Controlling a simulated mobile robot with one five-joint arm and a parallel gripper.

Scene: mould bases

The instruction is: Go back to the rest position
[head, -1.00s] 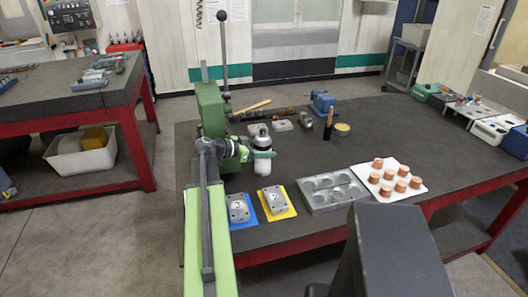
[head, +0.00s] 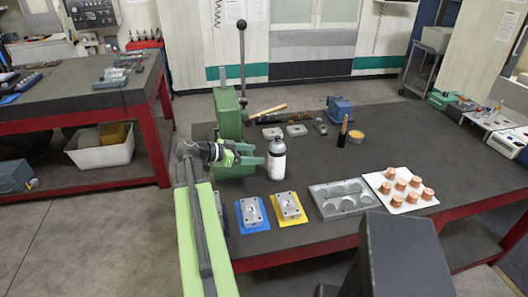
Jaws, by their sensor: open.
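My gripper (head: 252,154) has green fingers and is open and empty over the near left part of the dark table (head: 330,237). Its fingertips point right, just left of a grey-white bottle (head: 277,160) with a dark cap. The bottle stands upright on the table. I cannot tell whether a fingertip still touches it. My green arm reaches up from the bottom left of the view. Two metal mould bases lie in front: one on a blue mat (head: 243,228), one on a yellow mat (head: 300,220).
A green lever press (head: 228,115) stands behind my gripper. A grey tray with round pockets (head: 325,210) and a white board (head: 412,203) with several copper cylinders lie to the right. A blue vise (head: 340,109) and small tools are further back. Another red-framed bench (head: 155,135) stands left.

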